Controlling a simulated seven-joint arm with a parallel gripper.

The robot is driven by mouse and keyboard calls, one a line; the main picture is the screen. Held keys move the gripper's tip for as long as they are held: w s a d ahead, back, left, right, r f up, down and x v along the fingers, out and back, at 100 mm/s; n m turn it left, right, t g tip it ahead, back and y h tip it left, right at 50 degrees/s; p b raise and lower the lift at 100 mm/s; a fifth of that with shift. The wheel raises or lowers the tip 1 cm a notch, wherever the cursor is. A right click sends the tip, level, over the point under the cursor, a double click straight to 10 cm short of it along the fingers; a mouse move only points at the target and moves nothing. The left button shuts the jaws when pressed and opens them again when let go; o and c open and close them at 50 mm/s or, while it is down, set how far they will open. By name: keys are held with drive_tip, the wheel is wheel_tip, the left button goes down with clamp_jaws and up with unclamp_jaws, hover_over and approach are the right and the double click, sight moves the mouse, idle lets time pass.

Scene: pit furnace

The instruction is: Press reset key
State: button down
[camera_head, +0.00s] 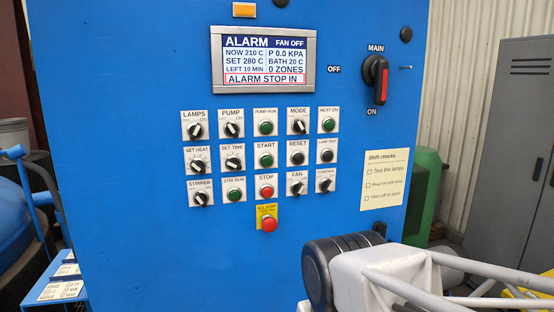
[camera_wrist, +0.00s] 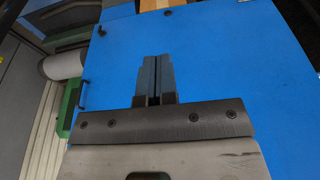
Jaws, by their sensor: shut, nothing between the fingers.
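The RESET key (camera_head: 297,158) is a round black button on a white plate. It sits in the middle row of the blue control panel (camera_head: 120,60), right of the green START button (camera_head: 266,160) and above the FAN knob (camera_head: 296,188). The screen (camera_head: 262,62) reads ALARM, FAN OFF and ALARM STOP IN. My gripper (camera_wrist: 155,58) shows in the wrist view with its two narrow fingers together and empty, over a plain blue surface. No RESET key shows in that view. In the head view my arm is at the lower right, below the keys; the fingertips cannot be made out there.
A red STOP button (camera_head: 266,191) and a red emergency stop button (camera_head: 268,224) sit below START. The MAIN switch (camera_head: 375,75) has a red handle. A paper note (camera_head: 385,180) is at right. A grey locker (camera_head: 505,150) stands beyond.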

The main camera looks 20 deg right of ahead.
sight(298, 158)
drive_tip(key=shift+r, duration=0.1)
drive_tip(key=w+d+r+m+t, duration=0.3)
drive_tip(key=w+r+m, duration=0.1)
drive_tip(key=w+r, duration=0.5)
drive_tip(key=w+d+r+m+t, duration=0.3)
drive_tip(key=w+r+m, duration=0.1)
drive_tip(key=w+r, duration=0.6)
wheel_tip(298, 158, up, 2)
drive_tip(key=shift+r+h, duration=0.1)
drive_tip(key=shift+h, duration=0.3)
drive_tip(key=shift+w, duration=0.25)
drive_tip(key=shift+w, duration=4.25)
drive_tip(key=shift+w, duration=0.85)
drive_tip(key=shift+s, duration=0.85)
